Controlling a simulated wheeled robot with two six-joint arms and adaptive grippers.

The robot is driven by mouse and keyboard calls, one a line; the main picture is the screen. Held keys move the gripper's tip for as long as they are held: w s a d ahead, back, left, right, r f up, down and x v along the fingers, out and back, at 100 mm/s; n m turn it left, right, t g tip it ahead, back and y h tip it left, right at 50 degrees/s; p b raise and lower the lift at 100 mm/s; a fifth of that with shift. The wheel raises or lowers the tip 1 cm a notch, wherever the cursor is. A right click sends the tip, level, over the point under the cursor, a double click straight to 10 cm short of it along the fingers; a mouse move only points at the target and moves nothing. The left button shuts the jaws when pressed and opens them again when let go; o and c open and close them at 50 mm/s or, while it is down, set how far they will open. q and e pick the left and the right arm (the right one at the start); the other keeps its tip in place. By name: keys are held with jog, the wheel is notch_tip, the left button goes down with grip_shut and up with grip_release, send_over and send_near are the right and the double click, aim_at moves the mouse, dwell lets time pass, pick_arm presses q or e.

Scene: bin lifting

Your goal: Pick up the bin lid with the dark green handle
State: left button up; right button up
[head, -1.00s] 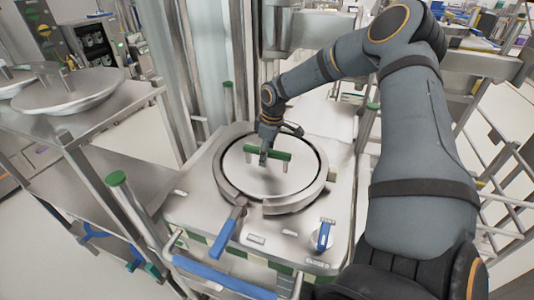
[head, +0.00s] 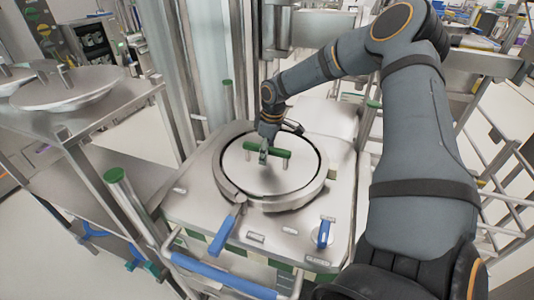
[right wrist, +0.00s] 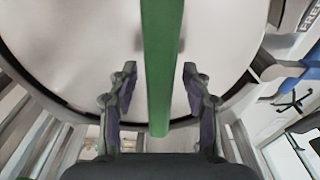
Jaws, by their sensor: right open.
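The bin lid (head: 290,178) is a round, pale metal disc seated in a ring on the bin's top. Its dark green bar handle (head: 278,153) stands on short posts at the lid's middle. My right gripper (head: 264,156) is at the handle, coming from above and behind. In the right wrist view, the green handle (right wrist: 160,70) runs between the two open fingers of the gripper (right wrist: 158,85), with a gap on each side. The lid's pale surface (right wrist: 85,45) lies below. My left gripper is not in view.
A blue lever (head: 224,234) and a blue knob (head: 323,233) are on the bin's front top. A blue push bar (head: 222,275) crosses the front. A metal cart with round lids (head: 72,90) stands at the left. Metal rails (head: 495,190) stand at the right.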

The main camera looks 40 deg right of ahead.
grip_shut()
dwell(0.4)
jog(key=shift+w+r, duration=0.1)
